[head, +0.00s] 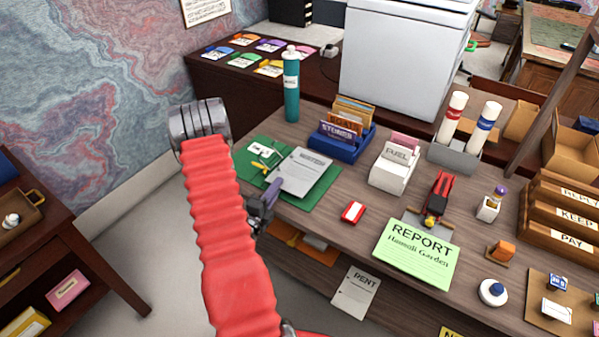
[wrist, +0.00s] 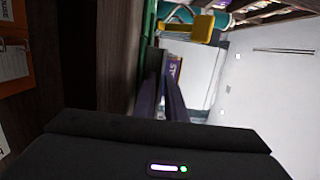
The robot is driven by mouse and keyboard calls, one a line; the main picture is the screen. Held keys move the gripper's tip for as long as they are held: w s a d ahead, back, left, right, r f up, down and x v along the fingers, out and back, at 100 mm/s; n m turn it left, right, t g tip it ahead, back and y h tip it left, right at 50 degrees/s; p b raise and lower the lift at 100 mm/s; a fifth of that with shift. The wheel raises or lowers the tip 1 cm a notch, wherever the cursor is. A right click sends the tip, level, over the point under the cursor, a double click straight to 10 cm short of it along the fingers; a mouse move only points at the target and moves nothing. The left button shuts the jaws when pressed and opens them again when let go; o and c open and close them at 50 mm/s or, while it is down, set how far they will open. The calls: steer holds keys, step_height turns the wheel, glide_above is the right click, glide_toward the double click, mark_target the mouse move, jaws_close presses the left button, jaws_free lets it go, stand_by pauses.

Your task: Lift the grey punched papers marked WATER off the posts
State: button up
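The grey papers marked WATER (head: 306,173) lie on a green mat (head: 243,166) at the desk's near left edge. The posts are too small to make out. My gripper (head: 272,192), with purple fingers, is at the papers' lower left edge. Whether it touches them is unclear. In the wrist view the fingers (wrist: 168,95) stand close together, and I cannot tell whether anything is between them. A pale sheet-like surface (wrist: 200,62) shows beyond them, perhaps the papers.
A white FUEL holder (head: 392,175) and a red box (head: 353,212) are to the right. A teal bottle (head: 291,90) stands behind. A yellow object (head: 261,168) lies on the mat.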

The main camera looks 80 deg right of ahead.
jaws_close()
steer(key=shift+f, duration=0.1)
stand_by(1.0)
stand_by(0.4)
step_height(320, 180, up, 10)
stand_by(0.6)
steer(key=shift+w, duration=0.1)
stand_by(0.5)
